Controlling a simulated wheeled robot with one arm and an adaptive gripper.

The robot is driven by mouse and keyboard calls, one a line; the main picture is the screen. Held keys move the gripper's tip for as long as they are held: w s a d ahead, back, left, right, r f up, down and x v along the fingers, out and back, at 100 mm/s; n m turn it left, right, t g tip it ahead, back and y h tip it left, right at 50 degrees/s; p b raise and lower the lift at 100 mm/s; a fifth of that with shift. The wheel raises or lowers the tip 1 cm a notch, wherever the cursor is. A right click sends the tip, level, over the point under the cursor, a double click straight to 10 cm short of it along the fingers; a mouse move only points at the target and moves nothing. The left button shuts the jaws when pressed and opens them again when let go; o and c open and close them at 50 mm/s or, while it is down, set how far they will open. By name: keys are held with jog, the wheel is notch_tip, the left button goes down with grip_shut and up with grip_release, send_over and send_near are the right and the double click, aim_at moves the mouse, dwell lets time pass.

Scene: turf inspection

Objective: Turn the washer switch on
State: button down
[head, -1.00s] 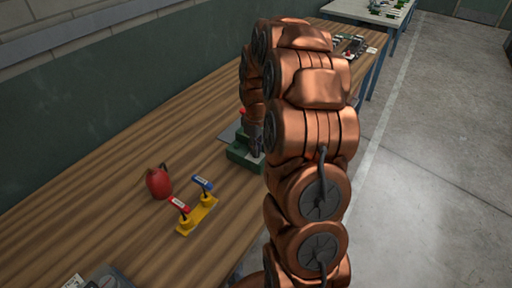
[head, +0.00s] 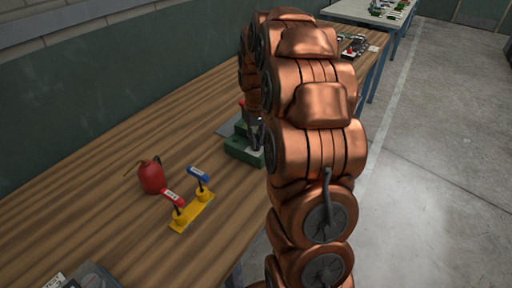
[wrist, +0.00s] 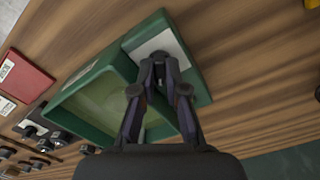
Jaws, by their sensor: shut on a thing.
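The green washer (head: 240,148), an open box with a light plate at one end, sits on the wooden bench; its open basin (wrist: 100,98) fills the left middle of the wrist view. My gripper (wrist: 160,62) reaches over the box, with its fingertips together at the light plate (wrist: 151,46). It is shut on a small part there, which I take to be the washer switch; the fingers mostly hide it, so its position cannot be told.
A red box (wrist: 22,76) and several black knobs (wrist: 62,137) lie left in the wrist view. Bare wood lies to the right.

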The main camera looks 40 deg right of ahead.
jog(key=m+b, duration=0.3)
jog(key=m, duration=0.2)
jog(key=shift+f+m+b, duration=0.15)
jog(key=shift+m+b, duration=0.15)
jog(key=shift+b, duration=0.1)
jog(key=m+b, duration=0.1)
jog(key=m, duration=0.5)
jog(key=shift+b, duration=0.4)
jog(key=c, duration=1.5)
grip_release()
jog(key=shift+r, duration=0.3)
notch_tip(320, 180, up, 12)
jog(key=shift+f, duration=0.1)
